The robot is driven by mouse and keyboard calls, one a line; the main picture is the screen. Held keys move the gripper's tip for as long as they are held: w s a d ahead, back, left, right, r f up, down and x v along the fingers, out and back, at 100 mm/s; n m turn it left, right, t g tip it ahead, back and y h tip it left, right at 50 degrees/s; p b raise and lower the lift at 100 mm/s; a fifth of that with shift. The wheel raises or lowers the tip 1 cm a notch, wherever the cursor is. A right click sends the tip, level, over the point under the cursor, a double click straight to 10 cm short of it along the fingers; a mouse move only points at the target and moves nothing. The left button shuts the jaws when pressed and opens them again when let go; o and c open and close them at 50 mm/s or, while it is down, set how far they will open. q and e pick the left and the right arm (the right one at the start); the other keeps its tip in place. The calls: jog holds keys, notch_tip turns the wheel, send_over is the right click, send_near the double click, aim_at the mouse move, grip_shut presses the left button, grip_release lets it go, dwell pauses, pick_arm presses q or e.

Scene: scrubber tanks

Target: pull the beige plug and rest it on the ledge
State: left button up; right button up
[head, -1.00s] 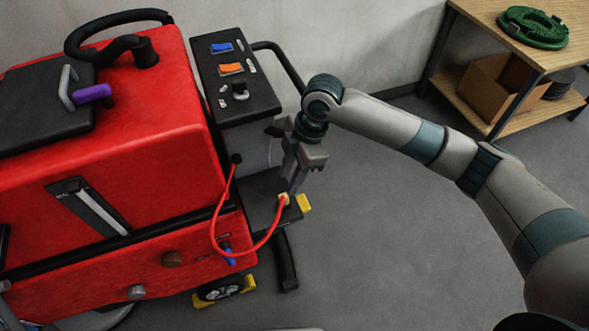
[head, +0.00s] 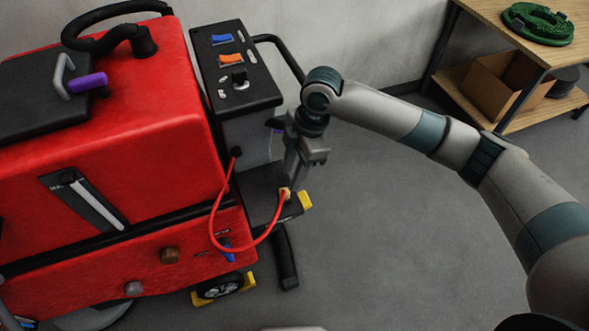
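My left gripper is not clearly visible.
The red scrubber machine (head: 110,150) fills the left, with a black switch panel (head: 236,85) above the ledge. A yellow block (head: 305,200) is at the ledge's right end. A wooden shelf unit (head: 500,40) stands back right. The floor between is clear.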

aim_at(285, 191)
jog(key=b+x, duration=0.2)
jog(key=shift+f, duration=0.4)
jog(key=x, duration=0.3)
jog(key=shift+a+f, duration=0.1)
jog(key=shift+a, duration=0.05)
jog(key=shift+s+f, duration=0.1)
jog(key=shift+f, duration=0.05)
pick_arm(q)
jog(key=shift+t, duration=0.5)
jog(key=w+f, duration=0.1)
jog(key=w, duration=0.1)
jog(key=w+d+f, duration=0.1)
jog(key=shift+w+f, duration=0.15)
jog(key=shift+w, duration=0.25)
pick_arm(e)
jog(key=c, duration=0.8)
pick_arm(q)
jog(key=shift+s+f, duration=0.1)
jog(key=shift+s, duration=0.4)
pick_arm(e)
grip_shut()
pick_arm(q)
jog(key=shift+w, duration=0.3)
